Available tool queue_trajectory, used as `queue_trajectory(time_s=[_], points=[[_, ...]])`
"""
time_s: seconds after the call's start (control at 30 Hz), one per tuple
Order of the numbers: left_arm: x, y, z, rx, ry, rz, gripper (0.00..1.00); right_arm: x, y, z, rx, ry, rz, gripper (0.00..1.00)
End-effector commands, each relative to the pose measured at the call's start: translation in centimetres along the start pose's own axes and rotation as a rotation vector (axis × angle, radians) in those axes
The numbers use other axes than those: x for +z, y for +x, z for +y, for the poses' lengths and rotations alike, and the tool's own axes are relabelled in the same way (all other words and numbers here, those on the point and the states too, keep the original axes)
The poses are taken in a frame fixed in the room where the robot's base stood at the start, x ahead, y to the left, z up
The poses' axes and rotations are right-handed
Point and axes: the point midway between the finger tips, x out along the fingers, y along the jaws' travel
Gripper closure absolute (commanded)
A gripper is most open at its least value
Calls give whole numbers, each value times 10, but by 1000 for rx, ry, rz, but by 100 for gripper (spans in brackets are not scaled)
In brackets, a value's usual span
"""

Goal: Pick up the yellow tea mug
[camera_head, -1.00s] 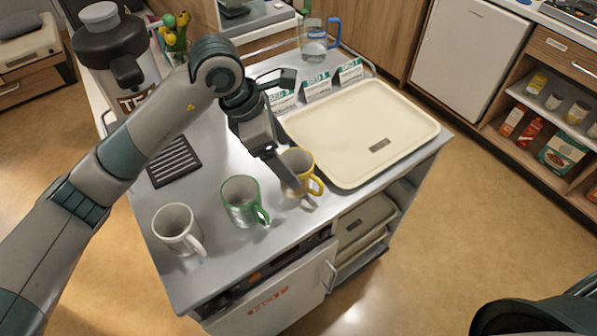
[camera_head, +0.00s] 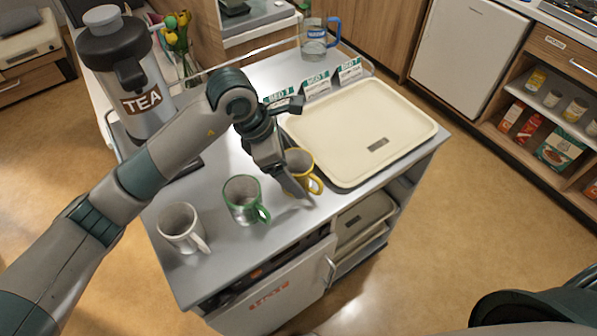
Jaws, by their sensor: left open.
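The yellow tea mug (camera_head: 306,171) stands upright on the grey trolley top, beside the near left edge of the cream tray, with its handle toward the lower right. My left gripper (camera_head: 291,184) points down at the mug's left side and is open. One finger shows in front of the mug's left part. The other finger is not clearly seen, and I cannot tell whether either touches the mug. The gripper hides the mug's left side. My right gripper is not in view.
A green mug (camera_head: 243,200) and a white mug (camera_head: 182,228) stand left of the yellow one. A cream tray (camera_head: 400,100), bed cards (camera_head: 316,85), a water jug (camera_head: 314,42) and a tea dispenser (camera_head: 125,75) share the trolley. The front edge is near the mugs.

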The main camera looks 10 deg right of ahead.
Motion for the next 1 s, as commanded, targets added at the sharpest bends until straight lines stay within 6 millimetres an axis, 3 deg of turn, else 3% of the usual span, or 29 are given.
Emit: queue_trajectory(time_s=[0.1, 0.3, 0.77, 1.0], points=[[-1, 11, -1, -3, -2, 1, 19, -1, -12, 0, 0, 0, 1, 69], [-2, 28, -1, -1, 0, 0, 19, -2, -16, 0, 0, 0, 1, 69], [-2, 30, 0, 1, 0, 0, 19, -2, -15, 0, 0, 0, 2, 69], [-2, 29, 0, 1, 0, 0, 71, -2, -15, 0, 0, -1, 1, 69]])
